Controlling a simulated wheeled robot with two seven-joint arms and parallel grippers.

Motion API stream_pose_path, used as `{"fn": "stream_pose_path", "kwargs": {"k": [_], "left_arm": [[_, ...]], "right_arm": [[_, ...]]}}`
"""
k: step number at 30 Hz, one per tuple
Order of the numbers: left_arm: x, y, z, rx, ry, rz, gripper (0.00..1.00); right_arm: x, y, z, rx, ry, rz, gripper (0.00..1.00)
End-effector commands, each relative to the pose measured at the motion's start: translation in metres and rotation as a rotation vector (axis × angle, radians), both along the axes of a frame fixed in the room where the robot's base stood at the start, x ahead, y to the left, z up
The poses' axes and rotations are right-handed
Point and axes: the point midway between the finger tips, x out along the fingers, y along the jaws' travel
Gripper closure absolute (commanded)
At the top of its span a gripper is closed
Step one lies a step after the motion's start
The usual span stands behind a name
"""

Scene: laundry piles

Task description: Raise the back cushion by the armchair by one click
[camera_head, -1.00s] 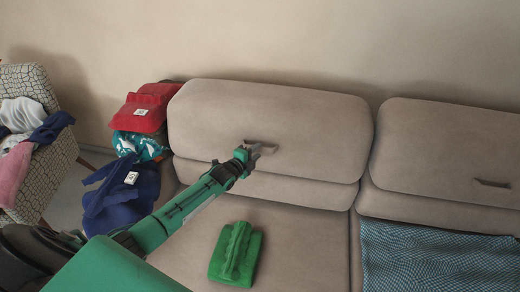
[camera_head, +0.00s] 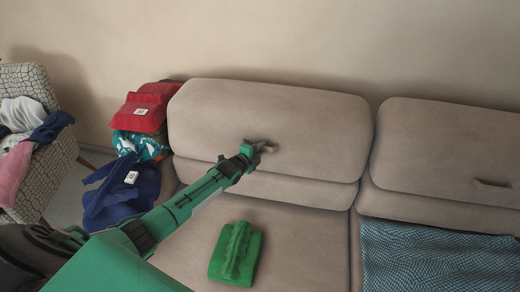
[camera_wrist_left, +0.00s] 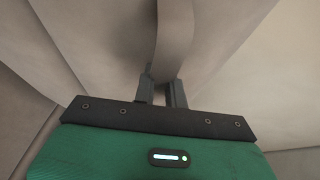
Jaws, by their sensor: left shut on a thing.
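The back cushion (camera_head: 310,125) nearer the armchair is a beige padded block on the sofa's left half. A strap-like handle is on its front; it shows as a beige band in the left wrist view (camera_wrist_left: 175,40). My left gripper (camera_head: 262,148) is at this handle, and in the left wrist view its two fingers (camera_wrist_left: 162,92) are shut on the band. The patterned armchair (camera_head: 62,165) stands at the far left with clothes on it. My right gripper is in neither view.
A green folded garment (camera_head: 236,253) lies on the seat below my left arm. Red (camera_head: 145,108), teal and blue (camera_head: 122,195) clothes are piled at the sofa's left end. The other back cushion (camera_head: 450,150) and a blue checked cloth (camera_head: 435,258) are at right.

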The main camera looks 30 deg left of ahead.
Motion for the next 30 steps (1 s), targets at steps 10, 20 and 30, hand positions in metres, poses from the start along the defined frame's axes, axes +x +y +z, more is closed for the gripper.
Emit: {"fn": "stream_pose_path", "kwargs": {"k": [10, 20, 30], "left_arm": [[-0.021, -0.008, -0.011, 0.025, -0.118, -0.001, 1.0], [-0.04, -0.012, -0.012, 0.062, -0.239, -0.002, 1.0], [-0.04, -0.011, -0.012, 0.064, -0.237, -0.001, 0.72]], "right_arm": [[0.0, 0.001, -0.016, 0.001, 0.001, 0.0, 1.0], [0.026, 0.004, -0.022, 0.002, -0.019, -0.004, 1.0], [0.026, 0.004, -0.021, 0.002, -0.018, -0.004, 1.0]]}}
